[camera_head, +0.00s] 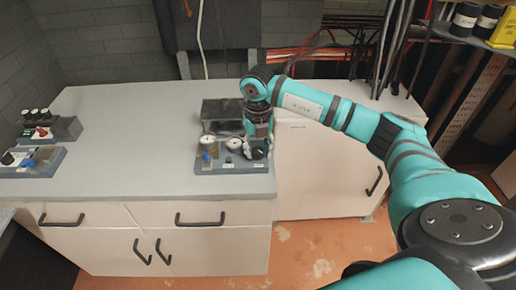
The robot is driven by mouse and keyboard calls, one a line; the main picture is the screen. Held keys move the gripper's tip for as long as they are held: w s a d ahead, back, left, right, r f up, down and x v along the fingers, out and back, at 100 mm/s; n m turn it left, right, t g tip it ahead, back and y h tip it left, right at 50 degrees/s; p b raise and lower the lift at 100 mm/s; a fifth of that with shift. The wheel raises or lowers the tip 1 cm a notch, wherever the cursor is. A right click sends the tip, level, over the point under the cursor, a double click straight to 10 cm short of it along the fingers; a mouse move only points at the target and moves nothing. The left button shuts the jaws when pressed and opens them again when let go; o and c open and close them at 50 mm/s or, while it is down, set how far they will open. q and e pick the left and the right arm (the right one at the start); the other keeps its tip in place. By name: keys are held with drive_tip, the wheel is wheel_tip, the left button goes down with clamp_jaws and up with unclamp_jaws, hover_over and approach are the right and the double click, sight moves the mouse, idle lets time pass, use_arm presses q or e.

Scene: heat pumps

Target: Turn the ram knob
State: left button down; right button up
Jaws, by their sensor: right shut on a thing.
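A small grey panel (232,167) sits near the right front corner of the white cabinet top. It carries white round gauges, a blue part (206,156) and small dark knobs. My right arm reaches in from the right, and my right gripper (258,150) points down over the panel's right end. It is shut on a dark knob (258,154) there, which is mostly hidden by the fingers. I cannot read the labels, so I cannot tell whether it is the ram knob. My left gripper is not in view.
A grey box (222,115) stands behind the panel. Two more control units (50,130) and (30,162) stand at the left of the cabinet top (130,120). Hanging cables (395,45) and a shelf with jars (466,18) are at the back right.

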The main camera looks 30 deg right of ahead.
sight(258, 150)
drive_tip(key=shift+w+r, duration=0.1)
drive_tip(key=o, duration=1.2)
drive_tip(key=shift+c, duration=0.2)
wheel_tip(258, 150, up, 12)
